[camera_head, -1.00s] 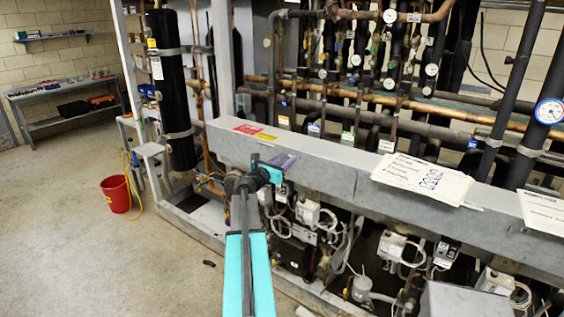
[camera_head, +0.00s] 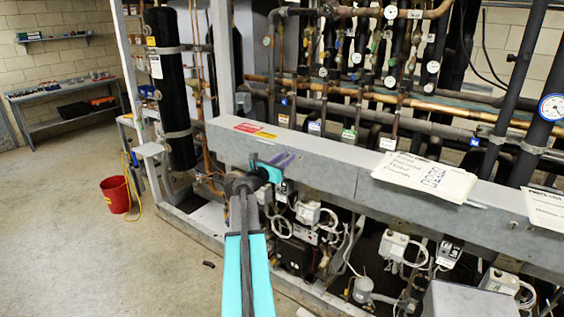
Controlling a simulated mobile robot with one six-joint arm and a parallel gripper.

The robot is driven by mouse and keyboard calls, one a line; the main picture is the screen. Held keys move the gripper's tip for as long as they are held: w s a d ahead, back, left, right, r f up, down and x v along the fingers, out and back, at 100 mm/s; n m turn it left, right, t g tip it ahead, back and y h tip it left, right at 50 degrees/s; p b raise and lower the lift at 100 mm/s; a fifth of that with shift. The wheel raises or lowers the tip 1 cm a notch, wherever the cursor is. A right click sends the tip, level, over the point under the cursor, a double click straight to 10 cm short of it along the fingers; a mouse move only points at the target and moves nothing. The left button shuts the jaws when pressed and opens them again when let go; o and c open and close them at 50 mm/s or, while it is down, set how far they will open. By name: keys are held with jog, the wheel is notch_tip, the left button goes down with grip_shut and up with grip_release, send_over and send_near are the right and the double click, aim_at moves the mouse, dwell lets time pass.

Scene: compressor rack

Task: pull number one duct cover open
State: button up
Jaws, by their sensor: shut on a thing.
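A long grey duct (camera_head: 330,163) runs across the front of the rack, with a red and a yellow label near its left end. A small purple piece (camera_head: 287,158) shows at its front upper edge, just right of the labels. My gripper (camera_head: 271,168), with teal parts, is at this piece and shut on it. My wrist and the gripper hide much of the contact and the duct face behind. I see no clear gap along the cover and cannot read a number on it.
Papers (camera_head: 425,177) lie on the duct to the right. Valves, cables and white boxes (camera_head: 307,213) crowd the space below. A black cylinder (camera_head: 172,90) stands at the left. A red bucket (camera_head: 116,194) is on the otherwise open floor.

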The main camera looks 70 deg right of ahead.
jog(key=shift+s+d+r+h+b, duration=0.2)
jog(key=shift+h+b, duration=0.1)
jog(key=shift+b, duration=0.45)
jog(key=shift+c, duration=0.3)
jog(key=shift+a+f+b, duration=0.25)
jog(key=shift+f+b, duration=0.1)
jog(key=shift+b, duration=0.25)
jog(key=shift+c, duration=0.8)
jog(key=shift+w+a+f+b, duration=0.2)
jog(key=shift+a+f+b, duration=0.2)
jog(key=shift+b, duration=0.6)
jog(key=shift+w+a+f+h+b, duration=0.15)
jog(key=shift+a+h+b, duration=0.25)
jog(key=shift+b, duration=0.65)
jog(key=shift+w+a+f+h+b, duration=0.1)
jog(key=shift+w+a+h+b, duration=0.3)
jog(key=shift+b, duration=0.65)
jog(key=shift+s+a+r, duration=0.15)
jog(key=shift+a+r, duration=0.05)
jog(key=shift+w+a+f+h+b, duration=0.2)
jog(key=shift+a+b, duration=0.3)
jog(key=shift+b, duration=0.9)
jog(key=shift+w+a+f+h+b, duration=0.1)
jog(key=shift+a+f+h+b, duration=0.3)
jog(key=shift+b, duration=1)
jog(key=shift+a+r, duration=0.15)
jog(key=shift+a, duration=0.05)
